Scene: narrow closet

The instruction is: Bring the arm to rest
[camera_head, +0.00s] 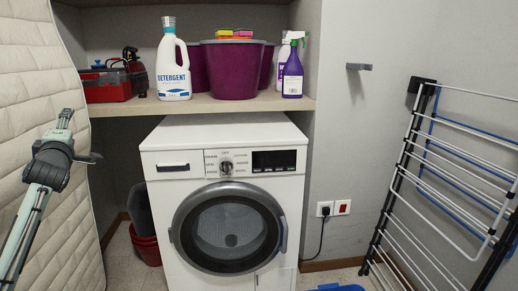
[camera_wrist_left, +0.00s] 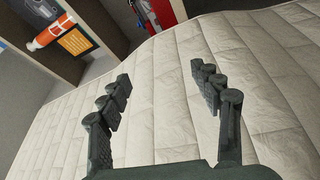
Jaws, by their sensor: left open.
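My left arm comes in from the lower left in the head view, in front of the quilted pale mattress (camera_head: 28,90). It bends at a dark joint, and its end with the left gripper (camera_head: 66,117) points up, small and hard to make out. In the left wrist view the left gripper (camera_wrist_left: 162,82) shows two dark fingers wide apart with nothing between them. The mattress (camera_wrist_left: 165,90) lies behind the fingers in that view. My right arm and gripper are in neither view.
A shelf (camera_head: 125,105) holds a red basket (camera_head: 107,92), detergent bottle (camera_head: 173,70), purple tub (camera_head: 232,75) and purple spray bottle (camera_head: 292,75). Below stands a white washing machine (camera_head: 165,205). A drying rack (camera_head: 400,170) leans at right.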

